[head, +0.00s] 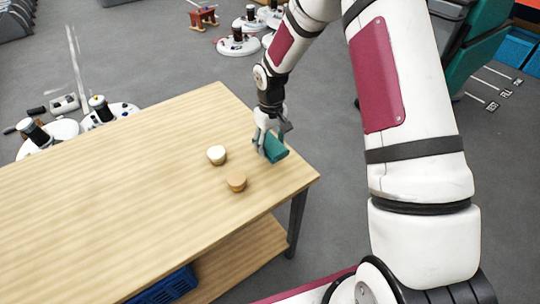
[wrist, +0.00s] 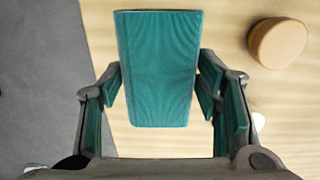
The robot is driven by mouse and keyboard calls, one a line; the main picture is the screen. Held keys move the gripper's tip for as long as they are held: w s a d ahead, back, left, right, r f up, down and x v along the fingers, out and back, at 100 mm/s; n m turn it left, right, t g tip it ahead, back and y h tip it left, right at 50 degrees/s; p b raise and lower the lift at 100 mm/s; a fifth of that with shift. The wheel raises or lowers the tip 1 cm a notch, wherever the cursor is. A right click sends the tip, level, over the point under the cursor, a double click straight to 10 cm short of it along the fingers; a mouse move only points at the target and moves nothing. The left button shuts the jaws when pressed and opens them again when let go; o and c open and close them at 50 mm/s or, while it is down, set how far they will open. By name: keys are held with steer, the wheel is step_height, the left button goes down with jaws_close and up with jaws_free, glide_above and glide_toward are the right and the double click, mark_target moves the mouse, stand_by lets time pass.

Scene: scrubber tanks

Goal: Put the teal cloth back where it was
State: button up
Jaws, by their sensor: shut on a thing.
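The teal cloth (head: 276,149) is a folded block near the right edge of the wooden table (head: 110,185). My gripper (head: 267,144) points down and is shut on it. In the wrist view the cloth (wrist: 158,50) reaches out from between the two fingers of my gripper (wrist: 160,88), with a finger at each side. Whether its underside touches the tabletop or hangs just above it, I cannot tell.
The table's left part is bare. A blue crate (head: 165,287) sits on the lower shelf. Grey floor lies beyond the right edge.

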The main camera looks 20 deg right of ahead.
steer(key=shift+f, duration=2.9)
steer(key=o, duration=1.1)
steer(key=shift+f, duration=0.15)
steer(key=shift+o, duration=0.2)
